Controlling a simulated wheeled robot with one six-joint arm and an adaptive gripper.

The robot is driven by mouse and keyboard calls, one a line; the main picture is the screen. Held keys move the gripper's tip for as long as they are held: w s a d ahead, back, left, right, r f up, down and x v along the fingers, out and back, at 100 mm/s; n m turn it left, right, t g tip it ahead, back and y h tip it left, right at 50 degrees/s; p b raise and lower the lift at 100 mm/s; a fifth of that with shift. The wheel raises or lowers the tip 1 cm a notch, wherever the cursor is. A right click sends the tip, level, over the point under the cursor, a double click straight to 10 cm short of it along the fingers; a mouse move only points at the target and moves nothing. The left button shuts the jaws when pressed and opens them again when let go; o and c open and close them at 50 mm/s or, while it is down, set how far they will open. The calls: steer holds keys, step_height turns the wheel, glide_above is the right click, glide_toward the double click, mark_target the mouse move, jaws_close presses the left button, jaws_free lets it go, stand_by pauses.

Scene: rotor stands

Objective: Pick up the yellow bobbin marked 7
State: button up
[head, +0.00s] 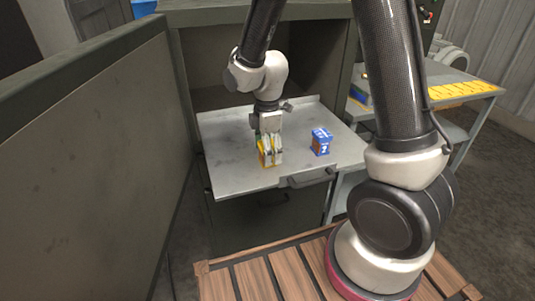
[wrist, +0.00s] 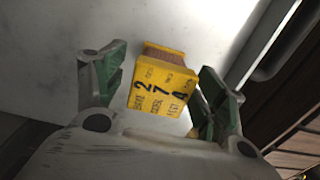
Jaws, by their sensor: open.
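The yellow bobbin (wrist: 160,92) shows between the two fingers of my gripper (wrist: 163,60) in the wrist view. Its yellow face carries several black characters, with a large 2, 7 and 4 readable, and a brown wound part shows at its far end. My gripper's green-padded fingers are open, one on each side, with a visible gap at each side of the bobbin. In the head view my gripper (head: 268,140) points down over the yellow bobbin (head: 263,157) on the grey tray, and its fingers partly hide the bobbin.
A blue bobbin (head: 320,142) with white marks stands to the right on the same grey tray (head: 235,178). The tray has a front handle (head: 308,178). A cabinet stands behind it, a tall panel (head: 85,160) at left, and a side table with a yellow strip (head: 465,90) at right.

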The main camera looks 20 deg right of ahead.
steer(key=shift+c, duration=0.2)
steer(key=c, duration=1.2)
